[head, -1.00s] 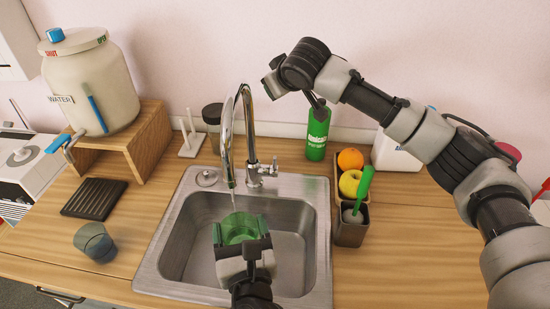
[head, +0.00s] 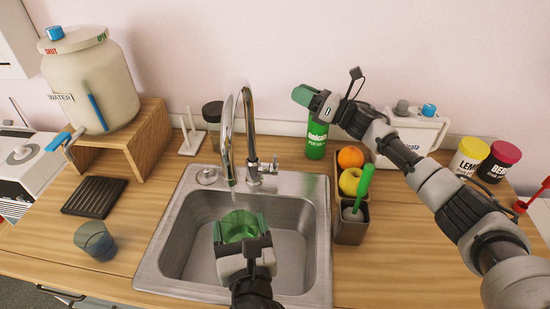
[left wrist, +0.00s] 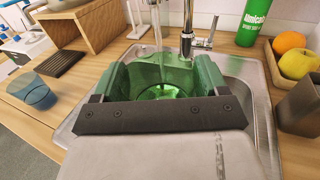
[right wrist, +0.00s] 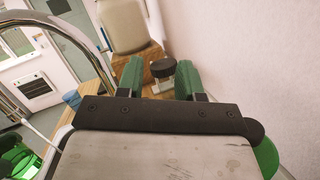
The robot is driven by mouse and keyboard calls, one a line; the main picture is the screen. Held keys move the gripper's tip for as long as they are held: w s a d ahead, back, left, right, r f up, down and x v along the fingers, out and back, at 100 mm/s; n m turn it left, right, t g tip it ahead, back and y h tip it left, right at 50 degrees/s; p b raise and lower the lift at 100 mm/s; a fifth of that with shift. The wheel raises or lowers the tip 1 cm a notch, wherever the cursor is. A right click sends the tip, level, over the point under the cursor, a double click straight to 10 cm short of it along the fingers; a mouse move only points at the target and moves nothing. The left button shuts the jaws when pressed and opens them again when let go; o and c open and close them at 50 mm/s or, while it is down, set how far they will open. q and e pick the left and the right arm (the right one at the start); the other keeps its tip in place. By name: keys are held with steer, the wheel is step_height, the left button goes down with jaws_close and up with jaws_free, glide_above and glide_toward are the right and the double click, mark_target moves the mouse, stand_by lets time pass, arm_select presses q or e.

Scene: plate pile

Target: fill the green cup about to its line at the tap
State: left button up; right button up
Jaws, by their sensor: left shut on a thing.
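The clear green cup (head: 240,224) is upright over the sink basin, held between the fingers of my left gripper (head: 240,233). It fills the middle of the left wrist view (left wrist: 165,75), and part of it shows in the right wrist view (right wrist: 18,160). The chrome tap (head: 227,150) arches over it, with the spout above the cup's mouth. A thin pale stream appears to fall from the spout into the cup. I cannot make out the line or the exact water level. My right gripper (head: 308,98) is open and empty, raised behind and right of the tap.
The tap lever (head: 272,166) is at the tap's right. A green bottle (head: 317,138), fruit and a brush holder (head: 352,222) stand right of the sink (head: 323,240). A blue cup (head: 95,240), dark rack (head: 95,197) and water urn (head: 90,85) are on the left.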

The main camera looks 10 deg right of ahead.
mark_target(275, 163)
steer(key=s+d+f+n+g+y, duration=0.1)
steer(key=s+d+f+n+g, duration=0.2)
steer(key=s+f+n+g, duration=1)
steer(key=w+a+t, duration=0.1)
steer(key=a, duration=0.3)
steer(key=w+a+n, duration=0.1)
steer(key=a, duration=0.3)
steer(key=w+a+r+n+t, duration=0.1)
steer(key=w+a, duration=0.1)
steer(key=a, duration=0.1)
steer(key=shift+a+t, duration=0.3)
steer(key=shift+a, duration=0.1)
jaws_close()
